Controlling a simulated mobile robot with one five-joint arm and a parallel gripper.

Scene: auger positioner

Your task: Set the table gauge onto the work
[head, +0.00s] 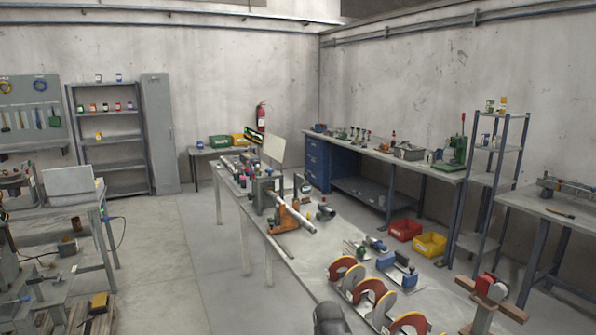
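I cannot tell for sure which object is the table gauge. A dark rounded shape at the bottom edge is cut off and unclear. My gripper is not recognisable in view.
A wooden cross-shaped stand with a red top (490,290) rises at lower right. Red (405,230) and yellow (430,245) bins lie on the floor beyond the bench. A workbench (395,157) lines the back right wall. Open floor (175,255) lies left of the long bench.

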